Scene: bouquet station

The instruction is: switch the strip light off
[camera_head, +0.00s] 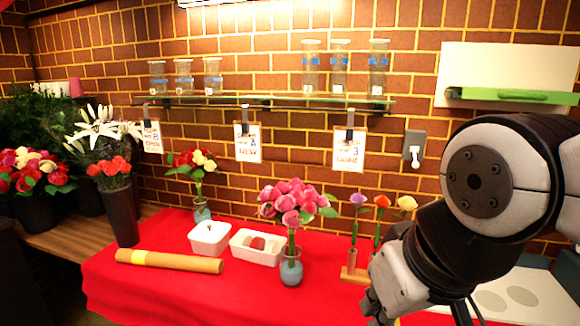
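The strip light (212,2) shows only at the top edge, glowing bright on the wall. A grey wall switch plate (414,138) with a pale lever (415,157) is on the brick wall, right of the hanging cards. The lever appears to point down. My gripper (372,308) is low in the picture, in front of the red table and below the switch, apart from it. Its fingers are partly cut off by the bottom edge, so their opening does not show clearly.
A glass shelf (250,101) with several glass vases and hanging cards is left of the switch. A wooden stand (354,274) with three flowers is beside my gripper. A pink bouquet in a blue vase (291,268) stands on the red table (150,290). A green-edged board (510,96) is upper right.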

